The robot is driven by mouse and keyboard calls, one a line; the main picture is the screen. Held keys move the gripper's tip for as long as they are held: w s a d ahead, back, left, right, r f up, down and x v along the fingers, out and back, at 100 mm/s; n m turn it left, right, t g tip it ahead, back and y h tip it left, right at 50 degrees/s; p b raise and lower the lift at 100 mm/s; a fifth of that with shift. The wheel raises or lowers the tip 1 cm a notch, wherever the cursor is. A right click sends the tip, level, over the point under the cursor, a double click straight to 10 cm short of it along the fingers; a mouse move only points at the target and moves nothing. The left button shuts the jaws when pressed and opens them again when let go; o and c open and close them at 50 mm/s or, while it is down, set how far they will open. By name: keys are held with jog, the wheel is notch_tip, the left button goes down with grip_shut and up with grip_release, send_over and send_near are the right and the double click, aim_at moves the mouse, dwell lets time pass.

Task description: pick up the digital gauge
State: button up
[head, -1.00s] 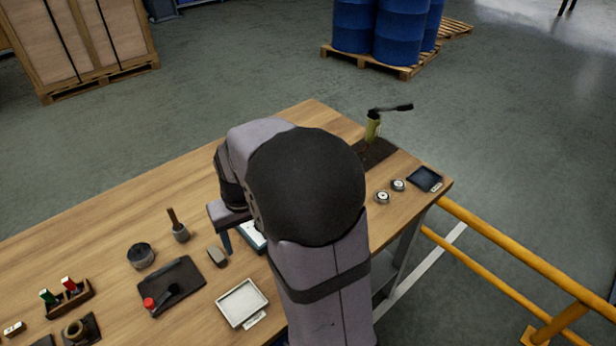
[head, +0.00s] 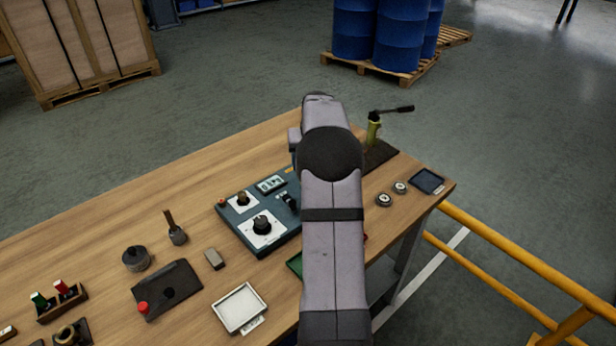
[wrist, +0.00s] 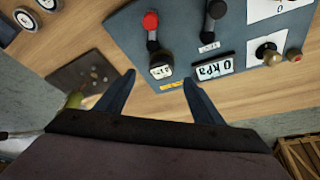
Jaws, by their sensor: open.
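A dark blue panel (head: 240,222) lies on the wooden table and shows partly in the wrist view (wrist: 130,30). A small rectangular display reading "0 kPa", which looks like the digital gauge (wrist: 212,67), sits at the panel's edge; a small light display (head: 271,184) shows in the head view too. My gripper (wrist: 158,79) is open and empty, with its fingers apart at the panel's edge. In the head view my arm hides my gripper and part of the panel.
Beside the gauge stands a red-knobbed lever (wrist: 151,22), then a black-handled one (wrist: 215,12). A hand pump (head: 373,128) stands at the table's far right, near two round dials (head: 392,193) and a dark tablet (head: 427,181).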

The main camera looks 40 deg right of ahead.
jog(key=shift+a+p+x, duration=0.2)
jog(key=shift+p+x, duration=1.35)
jog(key=shift+x, duration=1.9)
jog(key=c, duration=1.4)
jog(key=shift+r, duration=0.1)
